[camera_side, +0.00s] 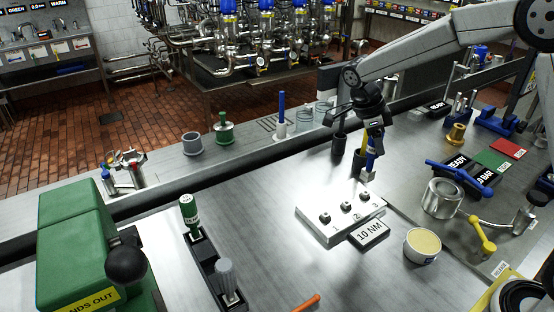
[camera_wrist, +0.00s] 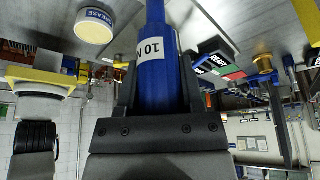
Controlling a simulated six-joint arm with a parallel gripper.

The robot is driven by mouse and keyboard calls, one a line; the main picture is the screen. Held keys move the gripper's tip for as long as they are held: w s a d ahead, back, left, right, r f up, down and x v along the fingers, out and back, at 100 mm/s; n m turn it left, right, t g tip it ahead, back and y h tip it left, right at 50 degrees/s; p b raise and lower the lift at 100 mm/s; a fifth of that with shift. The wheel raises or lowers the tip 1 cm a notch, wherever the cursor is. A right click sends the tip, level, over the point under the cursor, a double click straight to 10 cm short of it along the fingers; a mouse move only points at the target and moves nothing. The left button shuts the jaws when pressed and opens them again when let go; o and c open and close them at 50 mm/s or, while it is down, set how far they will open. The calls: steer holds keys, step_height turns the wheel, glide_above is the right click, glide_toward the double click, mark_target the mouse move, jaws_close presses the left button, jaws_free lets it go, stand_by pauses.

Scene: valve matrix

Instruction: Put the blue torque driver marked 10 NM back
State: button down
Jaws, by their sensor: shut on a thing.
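The blue torque driver (camera_side: 372,158) is held in my gripper (camera_side: 374,128) in the side view. It hangs roughly upright above the far right of the metal block (camera_side: 325,219), which has several numbered bolts. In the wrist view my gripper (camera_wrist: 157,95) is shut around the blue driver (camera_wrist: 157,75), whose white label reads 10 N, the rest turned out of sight. The dark tool rack (camera_side: 211,268) stands in the front left of the side view.
A 10 NM plate (camera_side: 369,233) lies against the block, and a grease tin (camera_side: 422,245) stands to its right. A green machine (camera_side: 85,245) is left of the rack. A metal pot (camera_side: 441,198) and yellow-handled valve (camera_side: 482,236) stand right. Bench between rack and block is mostly clear.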

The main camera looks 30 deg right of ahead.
steer(key=a+r+n+t, duration=0.15)
steer(key=a+n, duration=0.35)
steer(key=a, duration=0.5)
steer(key=a+r+n+t, duration=0.15)
steer(key=a+n, duration=0.35)
steer(key=a, duration=0.5)
steer(key=s+a+r+n+t, duration=0.1)
steer(key=s+a+n, duration=0.3)
steer(key=a, duration=0.3)
steer(key=s+a+r+n+t, duration=0.1)
steer(key=s+a+n, duration=0.3)
steer(key=a, duration=0.4)
steer(key=shift+s+t+y, duration=0.4)
steer(key=shift+s+t, duration=0.05)
steer(key=shift+t, duration=0.35)
steer(key=shift+a, duration=0.1)
steer(key=w+a+f, duration=0.7)
steer(key=w+f, duration=0.2)
steer(key=w, duration=0.2)
steer(key=shift+w+f, duration=0.2)
steer(key=shift+w, duration=0.05)
